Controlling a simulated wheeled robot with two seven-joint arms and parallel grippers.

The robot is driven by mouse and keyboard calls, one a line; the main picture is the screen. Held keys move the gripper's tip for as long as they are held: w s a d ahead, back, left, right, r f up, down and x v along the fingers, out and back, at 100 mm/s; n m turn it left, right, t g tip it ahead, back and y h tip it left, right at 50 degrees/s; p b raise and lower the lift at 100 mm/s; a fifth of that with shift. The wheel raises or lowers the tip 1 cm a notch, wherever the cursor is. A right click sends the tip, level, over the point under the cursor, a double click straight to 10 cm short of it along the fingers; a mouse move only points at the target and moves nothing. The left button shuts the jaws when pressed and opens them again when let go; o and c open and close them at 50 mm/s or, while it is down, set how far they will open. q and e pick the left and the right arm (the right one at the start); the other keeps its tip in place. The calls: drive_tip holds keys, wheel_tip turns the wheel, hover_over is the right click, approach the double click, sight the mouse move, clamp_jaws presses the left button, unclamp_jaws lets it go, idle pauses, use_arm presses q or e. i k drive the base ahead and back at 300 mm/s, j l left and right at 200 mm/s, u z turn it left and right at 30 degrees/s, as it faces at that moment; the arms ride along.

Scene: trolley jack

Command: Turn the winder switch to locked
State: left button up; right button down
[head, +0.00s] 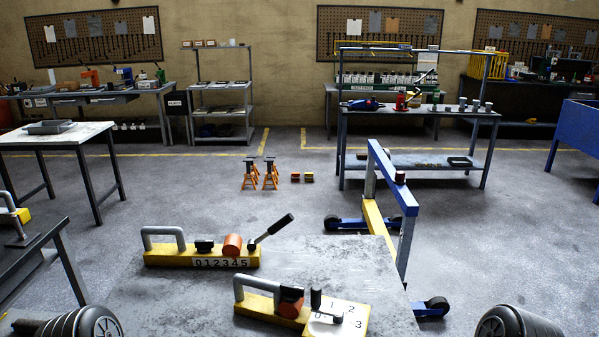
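Two yellow devices rest on the grey worktop in front of me in the head view. The farther yellow device (165,257) has a grey handle, a black block, an orange-red cylinder (232,245), a scale reading 0 to 5, and a black-gripped lever (270,229) tilted up to the right. The nearer yellow device (257,303) has a grey handle, an orange and black part (291,302), and a white plate (351,316) numbered 0 to 3 with a dark upright knob (316,299). I cannot tell which part is the winder switch; no locked marking is readable. Neither gripper shows.
The grey worktop (385,285) has bare room right of the devices. A blue and yellow wheeled hoist (392,178) stands behind its right edge. Orange jack stands (270,173) are on the floor beyond. A dark bench (28,250) stands at the left.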

sight(291, 293)
drive_tip(key=z, duration=1.85)
drive_tip(key=k+j, duration=0.6)
drive_tip(key=k, duration=0.15)
